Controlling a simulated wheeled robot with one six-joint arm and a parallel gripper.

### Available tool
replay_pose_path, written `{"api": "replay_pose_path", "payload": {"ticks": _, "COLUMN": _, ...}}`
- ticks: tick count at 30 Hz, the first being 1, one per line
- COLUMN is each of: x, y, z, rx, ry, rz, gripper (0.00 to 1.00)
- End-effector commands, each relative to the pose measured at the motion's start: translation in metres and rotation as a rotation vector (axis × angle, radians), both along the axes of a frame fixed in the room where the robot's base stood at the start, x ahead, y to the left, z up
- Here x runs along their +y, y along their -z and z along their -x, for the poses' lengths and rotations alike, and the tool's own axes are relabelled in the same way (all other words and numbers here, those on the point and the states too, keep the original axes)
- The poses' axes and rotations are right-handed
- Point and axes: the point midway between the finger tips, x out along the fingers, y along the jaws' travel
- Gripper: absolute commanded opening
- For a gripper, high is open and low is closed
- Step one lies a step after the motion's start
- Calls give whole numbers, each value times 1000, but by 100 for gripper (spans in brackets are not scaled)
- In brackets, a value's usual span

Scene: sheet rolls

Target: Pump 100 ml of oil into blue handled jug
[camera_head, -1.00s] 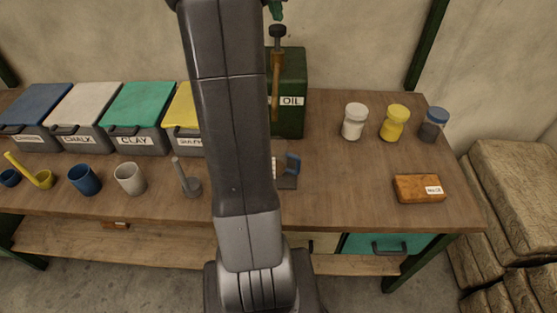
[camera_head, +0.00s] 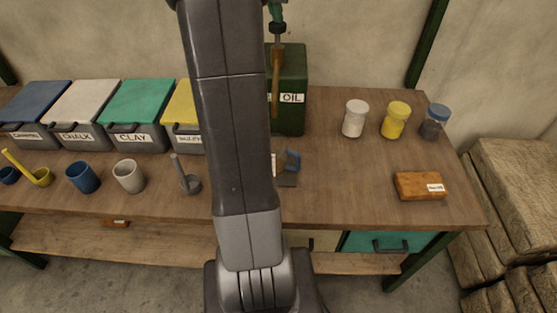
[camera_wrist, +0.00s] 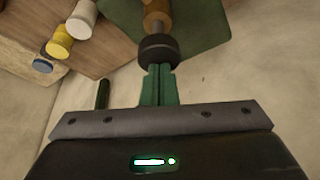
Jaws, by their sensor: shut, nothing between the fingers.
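The green oil can (camera_head: 293,70) stands at the back of the bench, labelled OIL. Its pump has a dark knob (camera_head: 278,28) on a rod at the top. My gripper (camera_head: 276,12) is shut and empty, just above the knob. In the wrist view the green fingers (camera_wrist: 158,82) point at the dark knob (camera_wrist: 158,50) and their tips are at it; I cannot tell whether they press on it.
White (camera_head: 355,118), yellow (camera_head: 395,120) and blue-lidded (camera_head: 434,122) jars stand right of the can. A brown block (camera_head: 420,186) lies at the front right. Lidded bins (camera_head: 140,105), cups (camera_head: 83,177) and a grey ladle (camera_head: 190,181) are on the left.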

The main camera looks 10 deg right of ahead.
Motion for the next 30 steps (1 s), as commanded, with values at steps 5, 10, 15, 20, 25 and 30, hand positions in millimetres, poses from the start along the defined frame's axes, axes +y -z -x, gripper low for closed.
{"api": "replay_pose_path", "payload": {"ticks": 5, "x": 0, "y": 8, "z": 0, "rx": 3, "ry": 1, "rz": 0, "gripper": 0}}
{"api": "replay_pose_path", "payload": {"ticks": 10, "x": 0, "y": 15, "z": 1, "rx": 3, "ry": 1, "rz": -1, "gripper": 0}}
{"api": "replay_pose_path", "payload": {"ticks": 15, "x": 0, "y": 21, "z": 1, "rx": 5, "ry": 1, "rz": -1, "gripper": 0}}
{"api": "replay_pose_path", "payload": {"ticks": 20, "x": 0, "y": 27, "z": 1, "rx": 4, "ry": 1, "rz": -1, "gripper": 0}}
{"api": "replay_pose_path", "payload": {"ticks": 25, "x": 0, "y": 33, "z": 1, "rx": 6, "ry": 1, "rz": -1, "gripper": 0}}
{"api": "replay_pose_path", "payload": {"ticks": 30, "x": 0, "y": 34, "z": 1, "rx": 6, "ry": 1, "rz": -1, "gripper": 0}}
